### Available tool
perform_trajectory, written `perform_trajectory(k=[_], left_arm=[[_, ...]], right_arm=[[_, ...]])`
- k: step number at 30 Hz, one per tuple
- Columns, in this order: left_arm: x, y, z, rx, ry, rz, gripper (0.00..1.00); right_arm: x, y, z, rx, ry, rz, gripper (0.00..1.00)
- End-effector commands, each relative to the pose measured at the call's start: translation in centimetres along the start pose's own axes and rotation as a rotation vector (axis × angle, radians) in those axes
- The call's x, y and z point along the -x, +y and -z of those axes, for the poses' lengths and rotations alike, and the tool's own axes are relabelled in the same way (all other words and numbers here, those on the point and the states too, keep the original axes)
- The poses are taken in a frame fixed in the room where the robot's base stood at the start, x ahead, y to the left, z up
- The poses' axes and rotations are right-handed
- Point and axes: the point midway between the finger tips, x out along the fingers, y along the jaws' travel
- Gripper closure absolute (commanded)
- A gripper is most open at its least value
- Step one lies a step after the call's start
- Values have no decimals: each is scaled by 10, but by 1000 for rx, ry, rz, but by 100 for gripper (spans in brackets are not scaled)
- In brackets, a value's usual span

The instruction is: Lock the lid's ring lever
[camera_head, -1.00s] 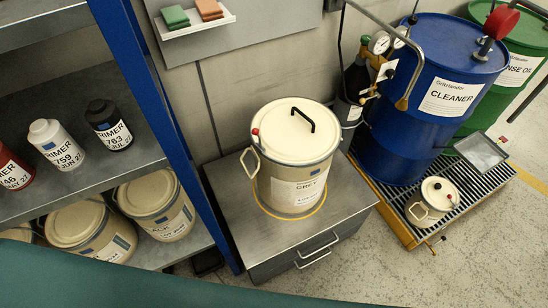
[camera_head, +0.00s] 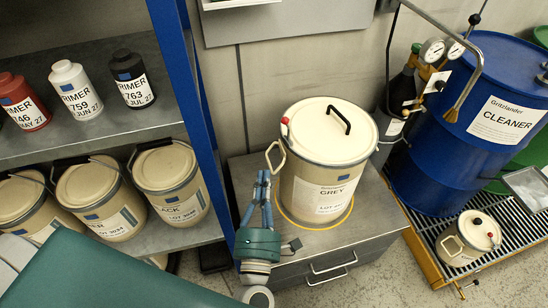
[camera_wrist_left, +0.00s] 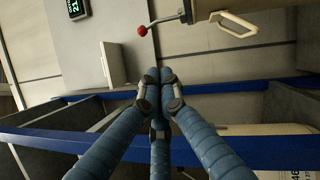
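The cream GREY drum (camera_head: 318,190) stands upright on a metal cabinet, with its cream lid (camera_head: 315,125) on top. The ring lever's red knob (camera_head: 285,121) shows at the lid's left rim; in the left wrist view the red knob (camera_wrist_left: 142,30) ends a thin rod that sticks out from the drum's rim. A cream bail handle (camera_head: 275,157) hangs just below the knob and also shows in the left wrist view (camera_wrist_left: 236,24). My left gripper (camera_head: 263,174) is left of the drum, below the knob, apart from it. Its blue fingertips (camera_wrist_left: 160,75) meet with nothing visible between them. My right gripper is out of view.
A blue-posted shelf (camera_head: 195,130) with bottles and cans stands close on the left. A gas bottle with gauges (camera_head: 400,95) and a blue CLEANER drum (camera_head: 430,165) are on the right. A small can (camera_head: 465,240) stands on the grate.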

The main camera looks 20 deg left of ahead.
Motion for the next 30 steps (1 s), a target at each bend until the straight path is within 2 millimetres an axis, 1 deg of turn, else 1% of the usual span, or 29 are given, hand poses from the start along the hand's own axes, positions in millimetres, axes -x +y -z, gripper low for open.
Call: perform_trajectory(k=[1,5,12,15,18,21,25,30], left_arm=[[-7,3,-1,-1,-1,-3,100],[-30,4,-2,-5,-2,-4,100],[-83,4,-2,-7,-4,-3,100],[-101,3,-4,-6,-4,-1,100],[-111,2,-17,-6,-4,1,100],[-118,1,-24,-8,-3,0,100],[-123,0,-29,-8,-4,0,100],[-123,-1,-30,-8,-4,1,100]], right_arm=[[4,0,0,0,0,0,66],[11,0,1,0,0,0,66],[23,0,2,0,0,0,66],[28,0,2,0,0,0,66],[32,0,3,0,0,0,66],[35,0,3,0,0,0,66],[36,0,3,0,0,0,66],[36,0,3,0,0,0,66]])
